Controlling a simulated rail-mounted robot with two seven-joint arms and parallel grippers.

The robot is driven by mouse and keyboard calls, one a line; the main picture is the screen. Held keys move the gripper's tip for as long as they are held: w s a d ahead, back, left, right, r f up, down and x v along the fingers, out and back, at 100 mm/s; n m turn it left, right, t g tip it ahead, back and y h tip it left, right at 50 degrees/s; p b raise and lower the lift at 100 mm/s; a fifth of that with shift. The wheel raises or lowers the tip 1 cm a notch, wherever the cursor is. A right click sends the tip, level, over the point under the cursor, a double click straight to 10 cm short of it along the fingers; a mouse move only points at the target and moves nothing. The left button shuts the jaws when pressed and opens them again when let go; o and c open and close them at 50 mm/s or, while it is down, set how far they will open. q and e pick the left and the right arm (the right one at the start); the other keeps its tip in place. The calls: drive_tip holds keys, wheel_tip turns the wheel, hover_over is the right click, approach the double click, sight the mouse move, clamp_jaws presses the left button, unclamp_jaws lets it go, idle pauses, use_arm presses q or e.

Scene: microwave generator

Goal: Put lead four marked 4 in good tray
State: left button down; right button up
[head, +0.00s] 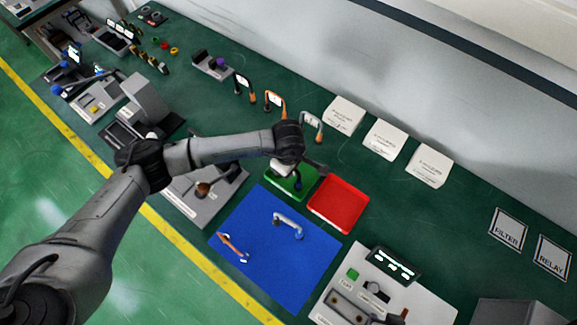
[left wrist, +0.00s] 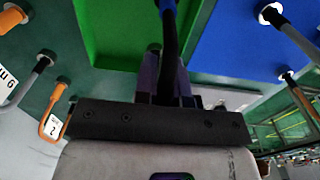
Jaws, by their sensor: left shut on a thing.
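My left gripper (head: 288,172) is shut on a dark lead with a blue end (head: 298,184). In the left wrist view the lead (left wrist: 172,45) rises from between the fingers (left wrist: 166,88). Its number tag is not visible, so I cannot tell whether it is marked 4. The gripper and lead are over the green tray (head: 296,192), which my arm partly hides; the tray also shows in the left wrist view (left wrist: 105,35). I cannot tell whether the lead touches the tray. The red tray (head: 340,203) beside it is empty. My right gripper is not in view.
A grey lead (head: 288,221) and an orange lead (head: 232,246) lie on the blue mat (head: 275,270). Several tagged leads, including an orange one (head: 275,100), stand behind. White boxes (head: 386,139) line the back right. A device with a lit display (head: 394,264) stands front right.

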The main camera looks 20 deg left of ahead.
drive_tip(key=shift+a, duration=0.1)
use_arm(q)
drive_tip(key=shift+f, duration=0.15)
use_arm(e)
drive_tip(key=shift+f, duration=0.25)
use_arm(q)
drive_tip(key=c, duration=1.2)
unclamp_jaws()
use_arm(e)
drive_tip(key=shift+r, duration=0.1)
use_arm(q)
drive_tip(key=shift+r, duration=0.45)
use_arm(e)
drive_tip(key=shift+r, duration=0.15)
use_arm(q)
wheel_tip(320, 180, up, 12)
drive_tip(key=shift+f+b, duration=0.2)
drive_tip(key=shift+b, duration=0.15)
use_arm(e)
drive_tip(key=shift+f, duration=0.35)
